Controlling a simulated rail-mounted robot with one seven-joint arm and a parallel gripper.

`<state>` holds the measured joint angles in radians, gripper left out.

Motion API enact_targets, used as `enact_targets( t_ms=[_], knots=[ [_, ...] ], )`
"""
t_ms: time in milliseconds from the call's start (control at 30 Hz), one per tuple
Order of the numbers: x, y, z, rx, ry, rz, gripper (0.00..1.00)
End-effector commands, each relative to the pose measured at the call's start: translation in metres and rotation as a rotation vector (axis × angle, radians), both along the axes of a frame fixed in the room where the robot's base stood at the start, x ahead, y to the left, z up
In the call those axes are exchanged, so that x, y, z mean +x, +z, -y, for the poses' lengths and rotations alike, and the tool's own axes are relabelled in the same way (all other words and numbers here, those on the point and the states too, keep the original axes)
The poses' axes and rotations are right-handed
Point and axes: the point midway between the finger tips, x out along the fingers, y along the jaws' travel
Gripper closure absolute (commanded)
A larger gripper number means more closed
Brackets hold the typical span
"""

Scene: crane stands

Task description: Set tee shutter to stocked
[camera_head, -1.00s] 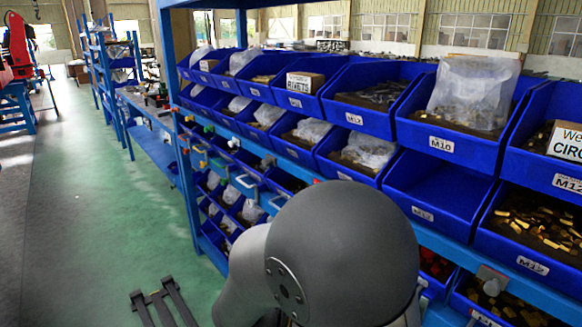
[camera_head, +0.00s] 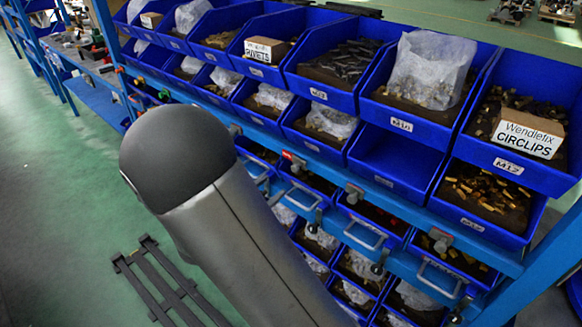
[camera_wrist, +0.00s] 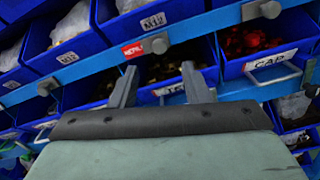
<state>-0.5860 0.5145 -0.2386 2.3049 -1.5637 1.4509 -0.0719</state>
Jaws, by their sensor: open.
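My gripper (camera_wrist: 159,68) shows in the wrist view with its two fingers spread and nothing between them. It faces a blue rail with grey knobs. One knob (camera_wrist: 160,44) sits just beyond the fingertips, apart from them, beside a small red label (camera_wrist: 133,50) whose text is hard to read. In the head view a knob (camera_head: 297,167) and a red label (camera_head: 287,155) show on the rail. The bin label (camera_wrist: 175,88) between the fingers is partly hidden. I cannot read the word tee anywhere, so I cannot tell which shutter is the tee one.
A bin labelled CAP (camera_wrist: 268,62) is right of the fingers, with another knob (camera_wrist: 262,9) above it. More knobs (camera_head: 440,240) and bin handles (camera_head: 362,232) stick out along the rack. Blue bins (camera_head: 395,165) fill the upper rows. Green floor (camera_head: 70,190) is open at left, with a dark pallet (camera_head: 165,282).

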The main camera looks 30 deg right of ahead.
Motion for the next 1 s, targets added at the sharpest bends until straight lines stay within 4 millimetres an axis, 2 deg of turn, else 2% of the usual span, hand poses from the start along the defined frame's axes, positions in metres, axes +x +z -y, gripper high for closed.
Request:
enact_targets(
  t_ms=[33,200,400,600,833,867,1000],
  knots=[
    [0.004,0.002,0.012,0.000,-0.005,-0.001,0.57],
    [0.019,0.002,0.044,-0.001,-0.003,-0.001,0.57],
    [0.031,0.001,0.071,0.000,-0.002,0.000,0.57],
    [0.035,0.000,0.081,0.001,-0.001,0.001,0.57],
    [0.035,0.000,0.081,0.001,0.000,0.001,0.57],
    [0.035,0.000,0.081,0.001,0.000,0.001,0.60],
    [0.035,0.000,0.081,0.001,0.000,0.001,0.99]
  ],
)
